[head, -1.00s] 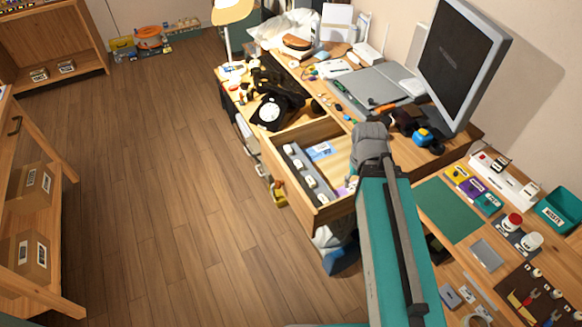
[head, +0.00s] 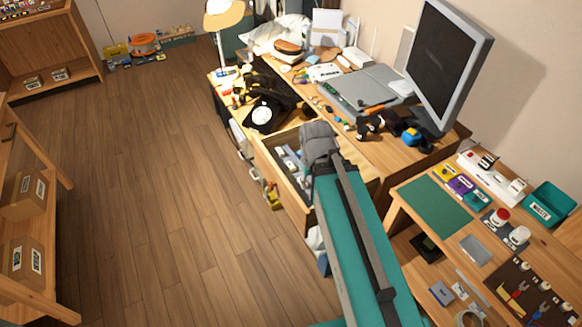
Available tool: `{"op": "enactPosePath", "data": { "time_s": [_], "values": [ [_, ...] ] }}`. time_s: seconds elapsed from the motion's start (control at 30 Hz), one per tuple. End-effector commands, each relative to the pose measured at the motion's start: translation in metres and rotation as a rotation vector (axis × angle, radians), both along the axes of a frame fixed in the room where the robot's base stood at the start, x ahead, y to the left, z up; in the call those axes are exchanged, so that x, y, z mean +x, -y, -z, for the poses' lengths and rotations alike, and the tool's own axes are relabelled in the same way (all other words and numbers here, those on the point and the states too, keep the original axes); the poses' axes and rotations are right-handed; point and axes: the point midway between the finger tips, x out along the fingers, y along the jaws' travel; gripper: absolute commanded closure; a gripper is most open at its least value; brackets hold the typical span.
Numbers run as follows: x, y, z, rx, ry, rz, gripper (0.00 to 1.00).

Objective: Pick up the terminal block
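I cannot pick out the terminal block for certain at this size; many small parts lie on the desk and in the drawer. My arm reaches up from the bottom of the head view, and its grey joint is over the open desk drawer (head: 270,163). My gripper itself does not show; the arm hides it and much of the drawer's inside. A grey strip with small white pieces (head: 290,165) is partly visible in the drawer, left of my arm.
The desk (head: 372,160) carries a black dial phone (head: 264,114), a monitor (head: 446,62), a grey flat device (head: 362,90) and a blue tape measure (head: 411,136). The right workbench holds a green mat (head: 437,207) and a green bin (head: 548,205). The wood floor at left is clear.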

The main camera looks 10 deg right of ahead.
Motion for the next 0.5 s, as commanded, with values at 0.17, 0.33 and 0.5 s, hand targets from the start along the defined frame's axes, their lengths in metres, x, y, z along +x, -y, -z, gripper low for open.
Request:
{"op": "enactPosePath", "data": {
  "time_s": [0.17, 0.33, 0.5],
  "values": [
    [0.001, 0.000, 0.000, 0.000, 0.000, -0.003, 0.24],
    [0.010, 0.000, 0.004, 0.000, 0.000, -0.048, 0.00],
    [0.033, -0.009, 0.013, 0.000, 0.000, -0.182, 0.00]
  ]
}}
